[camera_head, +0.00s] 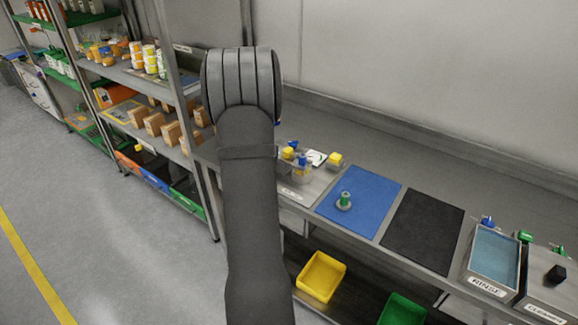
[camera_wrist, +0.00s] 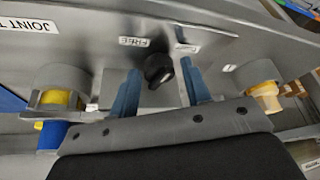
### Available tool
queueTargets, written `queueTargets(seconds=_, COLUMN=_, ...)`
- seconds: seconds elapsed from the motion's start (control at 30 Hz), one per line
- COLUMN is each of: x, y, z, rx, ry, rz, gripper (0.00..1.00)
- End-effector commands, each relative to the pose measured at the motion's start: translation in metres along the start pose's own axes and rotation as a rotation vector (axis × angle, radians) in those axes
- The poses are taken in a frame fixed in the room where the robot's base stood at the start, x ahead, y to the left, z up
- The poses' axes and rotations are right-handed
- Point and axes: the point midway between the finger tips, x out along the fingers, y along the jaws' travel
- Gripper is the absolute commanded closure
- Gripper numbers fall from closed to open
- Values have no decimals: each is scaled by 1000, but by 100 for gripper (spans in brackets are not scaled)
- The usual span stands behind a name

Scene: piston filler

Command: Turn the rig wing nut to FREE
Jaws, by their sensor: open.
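The wing nut (camera_wrist: 157,68) is a small dark, rounded part on the grey rig panel (camera_wrist: 80,48) in the wrist view. A white FREE label (camera_wrist: 134,41) sits just up and left of it. My gripper (camera_wrist: 160,72) is open, with one blue finger on each side of the nut and a visible gap to both. Whether the fingers reach the nut's depth I cannot tell. The nut's wings and exact pointing direction are unclear. In the head view my own arm hides the gripper and the nut.
In the wrist view, grey holders with a yellow-and-blue part (camera_wrist: 57,98) and a beige part (camera_wrist: 265,98) flank the fingers. In the head view, the bench holds a blue mat (camera_head: 362,205), a black mat (camera_head: 423,232) and a RINSE tray (camera_head: 493,257). Shelving (camera_head: 180,90) stands left.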

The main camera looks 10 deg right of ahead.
Motion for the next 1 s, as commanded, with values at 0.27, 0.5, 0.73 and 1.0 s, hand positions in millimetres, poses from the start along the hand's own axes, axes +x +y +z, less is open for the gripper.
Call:
queueTargets(seconds=0.27, x=0, y=0, z=0, rx=136, ry=-1, rz=58, gripper=48)
queueTargets(seconds=0.5, x=0, y=-2, z=0, rx=278, ry=0, rz=117, gripper=48)
queueTargets(seconds=0.73, x=0, y=-3, z=-1, rx=436, ry=0, rz=182, gripper=48)
queueTargets(seconds=1.0, x=-50, y=-12, z=-4, rx=458, ry=3, rz=188, gripper=48)
